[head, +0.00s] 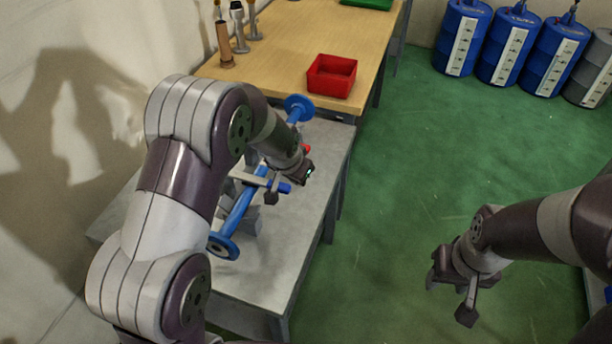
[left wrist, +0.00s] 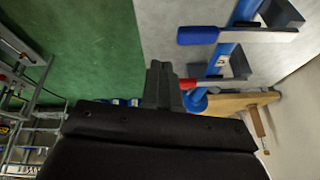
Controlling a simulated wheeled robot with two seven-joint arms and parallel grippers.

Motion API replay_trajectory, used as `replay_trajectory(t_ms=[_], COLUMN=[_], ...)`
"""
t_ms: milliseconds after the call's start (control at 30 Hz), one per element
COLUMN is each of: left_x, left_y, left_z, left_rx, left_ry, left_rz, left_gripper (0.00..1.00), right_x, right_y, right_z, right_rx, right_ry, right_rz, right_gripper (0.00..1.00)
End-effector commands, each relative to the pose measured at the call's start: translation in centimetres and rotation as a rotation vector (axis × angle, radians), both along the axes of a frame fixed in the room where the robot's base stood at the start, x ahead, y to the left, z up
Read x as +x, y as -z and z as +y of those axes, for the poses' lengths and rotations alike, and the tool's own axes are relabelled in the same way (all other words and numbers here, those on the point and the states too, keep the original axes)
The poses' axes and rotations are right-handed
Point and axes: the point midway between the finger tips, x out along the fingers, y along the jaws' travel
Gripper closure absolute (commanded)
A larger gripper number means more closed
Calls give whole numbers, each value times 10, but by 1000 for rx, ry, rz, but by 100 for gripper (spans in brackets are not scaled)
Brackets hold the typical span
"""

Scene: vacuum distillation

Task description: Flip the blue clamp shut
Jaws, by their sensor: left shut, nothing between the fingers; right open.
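The blue clamp has a blue handle (head: 285,188) and a grey bar that lies across a blue flanged pipe on the grey table. In the left wrist view, the blue handle (left wrist: 198,35) sticks out to the left of the pipe. My left gripper (head: 273,194) is shut and empty, close to the blue handle and partly lost among dark parts in the head view. In the left wrist view, its closed fingers (left wrist: 162,72) are left of and below the blue handle, apart from it. My right gripper (head: 450,297) is open and empty over the green floor.
A red-handled clamp (left wrist: 187,83) sits farther along the blue pipe (head: 236,214). A red bin (head: 332,76) stands on the wooden table (head: 285,40) behind. Several blue drums (head: 462,38) stand at the back right. The green floor between is clear.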

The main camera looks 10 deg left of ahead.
Motion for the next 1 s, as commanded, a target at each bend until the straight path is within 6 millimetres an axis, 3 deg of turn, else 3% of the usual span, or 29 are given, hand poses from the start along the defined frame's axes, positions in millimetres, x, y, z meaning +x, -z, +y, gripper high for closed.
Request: replay_trajectory(t_ms=[100, 300, 867, 933, 1000], left_x=[-10, -20, -21, -31, -63], left_y=[-10, -21, -24, -18, -8], left_z=[-18, -33, -35, -33, -27], left_rx=[0, -1, -1, -2, 1], left_ry=[3, 0, -3, -17, -44], left_rz=[-5, -5, -6, 27, 108], left_gripper=[100, 100, 100, 100, 100], right_x=[0, 0, 0, 0, 0], right_y=[6, 11, 10, 10, 10], right_z=[0, 0, 0, 0, 0], right_rx=[0, 0, 0, 0, 0], right_ry=[0, 0, 0, 0, 0], right_rz=[0, 0, 0, 0, 0], right_gripper=[53, 53, 53, 53, 53])
